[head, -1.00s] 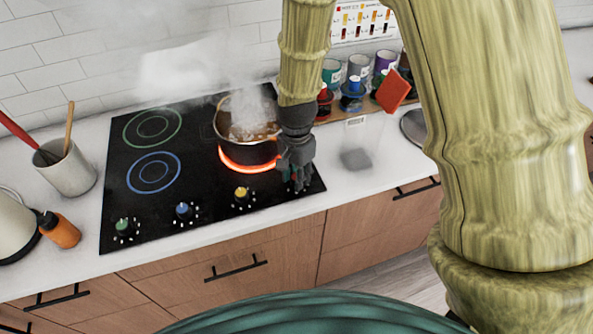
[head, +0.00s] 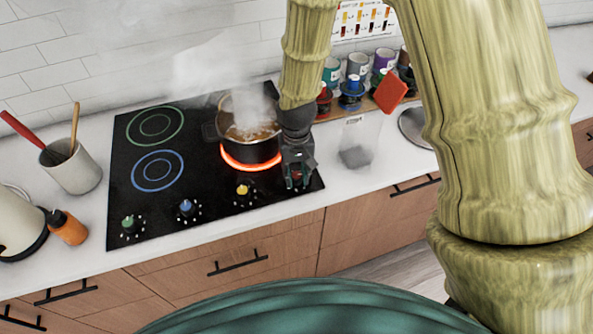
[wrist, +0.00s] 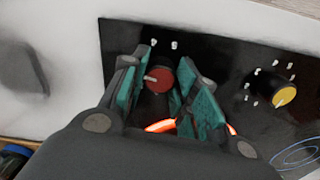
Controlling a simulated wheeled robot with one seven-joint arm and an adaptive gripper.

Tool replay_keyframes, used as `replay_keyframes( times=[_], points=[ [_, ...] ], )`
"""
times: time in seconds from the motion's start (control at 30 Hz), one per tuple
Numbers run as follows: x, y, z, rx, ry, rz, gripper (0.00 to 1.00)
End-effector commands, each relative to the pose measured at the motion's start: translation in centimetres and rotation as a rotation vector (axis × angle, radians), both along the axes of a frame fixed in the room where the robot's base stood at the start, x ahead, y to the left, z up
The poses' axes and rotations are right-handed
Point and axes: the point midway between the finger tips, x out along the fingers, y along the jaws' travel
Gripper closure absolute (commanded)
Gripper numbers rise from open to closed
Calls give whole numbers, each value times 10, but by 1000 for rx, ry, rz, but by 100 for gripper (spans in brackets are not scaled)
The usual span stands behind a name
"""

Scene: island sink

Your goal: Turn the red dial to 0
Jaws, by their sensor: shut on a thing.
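The red dial (wrist: 160,79) is at the corner of the black cooktop (wrist: 124,36). In the wrist view it sits between the teal pads of my gripper (wrist: 165,72), and its pale pointer line points left. In the head view my gripper (head: 296,178) is down at the cooktop's front right, shut on the dial. Only a little red shows between the fingers there, so the dial's setting cannot be read in that view.
A steaming pot (head: 250,142) stands on a glowing burner close behind my gripper. Yellow (head: 243,189), blue (head: 186,206) and green (head: 128,222) dials line the front edge to the left. A clear container (head: 358,145) stands to the right.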

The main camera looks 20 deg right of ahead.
Motion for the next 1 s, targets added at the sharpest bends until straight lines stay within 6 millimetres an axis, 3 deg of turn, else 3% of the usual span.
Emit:
replay_keyframes(
  times=[1.0],
  points=[
    [1,0,1,1,-1,965,94]
  ],
)
